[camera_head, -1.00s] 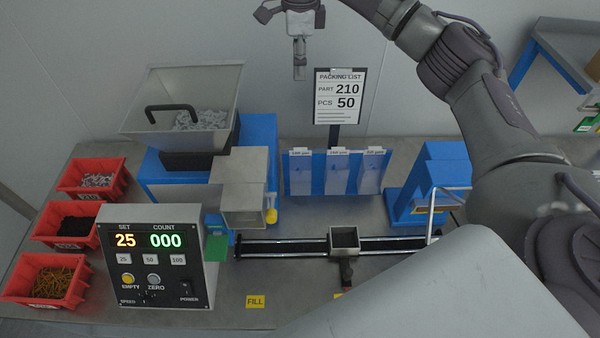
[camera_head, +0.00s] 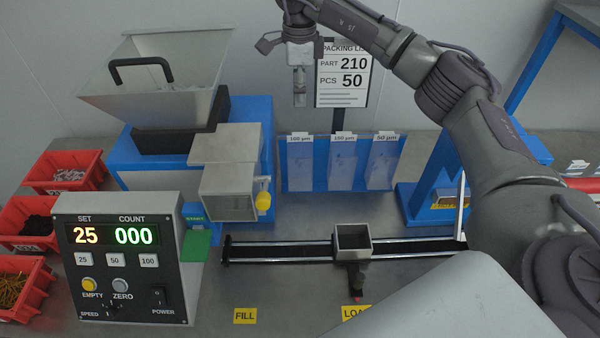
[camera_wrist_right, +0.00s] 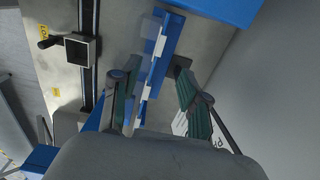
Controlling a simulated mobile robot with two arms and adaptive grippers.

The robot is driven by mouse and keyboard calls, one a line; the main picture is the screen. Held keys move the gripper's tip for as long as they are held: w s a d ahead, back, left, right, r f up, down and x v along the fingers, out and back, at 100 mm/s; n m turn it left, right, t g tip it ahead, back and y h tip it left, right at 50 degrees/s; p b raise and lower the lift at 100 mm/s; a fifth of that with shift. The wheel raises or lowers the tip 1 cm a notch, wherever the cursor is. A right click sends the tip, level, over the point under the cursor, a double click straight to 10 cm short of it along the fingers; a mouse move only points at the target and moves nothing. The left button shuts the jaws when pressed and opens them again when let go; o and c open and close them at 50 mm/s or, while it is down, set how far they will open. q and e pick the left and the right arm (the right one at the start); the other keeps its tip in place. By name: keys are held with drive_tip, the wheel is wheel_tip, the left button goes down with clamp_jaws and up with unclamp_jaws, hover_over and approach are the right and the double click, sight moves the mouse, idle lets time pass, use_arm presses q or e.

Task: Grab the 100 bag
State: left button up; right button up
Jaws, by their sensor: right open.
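Three clear bags hang in a row on a blue rack (camera_head: 313,186) at the middle back. The left bag (camera_head: 300,165) carries a label that seems to read 100 µm. The right bag (camera_head: 383,165) reads 50 µm. My right gripper (camera_head: 299,101) is open and empty, pointing down above the left bag and apart from it. In the right wrist view its two fingers (camera_wrist_right: 158,95) are spread, with the blue rack (camera_wrist_right: 161,66) and white labels between and beyond them. My left gripper is not in view.
The packing list sign (camera_head: 342,85) stands close behind the rack, beside my right gripper. The hopper machine (camera_head: 240,150) is left of the rack and a blue stand (camera_head: 425,190) is right. A rail with a small square cup (camera_head: 352,237) runs in front.

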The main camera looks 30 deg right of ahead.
drive_tip(key=p, duration=0.1)
hover_over(300, 133)
wheel_tip(300, 133, down, 7)
drive_tip(key=shift+a+r, duration=0.1)
drive_tip(key=shift+r, duration=0.1)
wheel_tip(300, 133, down, 5)
drive_tip(key=shift+s+r+p, duration=0.1)
drive_tip(key=shift+p, duration=0.9)
drive_tip(key=shift+f, duration=0.35)
clamp_jaws()
